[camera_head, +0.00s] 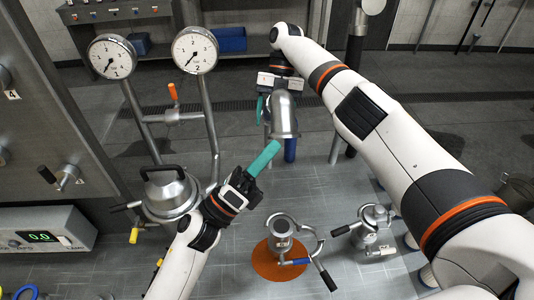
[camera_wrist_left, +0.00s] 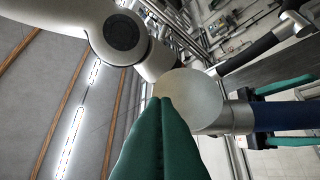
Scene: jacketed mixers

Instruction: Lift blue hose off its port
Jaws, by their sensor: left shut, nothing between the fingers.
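A blue hose (camera_head: 290,150) hangs below a shiny metal elbow (camera_head: 284,116) near the centre of the head view. In the left wrist view the hose (camera_wrist_left: 272,118) runs right from a metal collar (camera_wrist_left: 238,117). My left gripper (camera_head: 267,156) has its teal fingers shut and empty, just below and left of the elbow. Its closed fingertips (camera_wrist_left: 163,100) appear in front of the metal end in the wrist view. My right gripper (camera_head: 262,106) is behind the elbow, mostly hidden. Its teal fingers (camera_wrist_left: 285,85) look spread on either side of the hose; contact is unclear.
Two dial gauges (camera_head: 194,50) stand on pipes at the left. A metal vessel (camera_head: 168,195) is beside my left forearm. A metal fitting (camera_head: 282,228) with a curved handle stands on an orange disc (camera_head: 268,268). Another fitting (camera_head: 372,222) is to its right. Open floor lies between.

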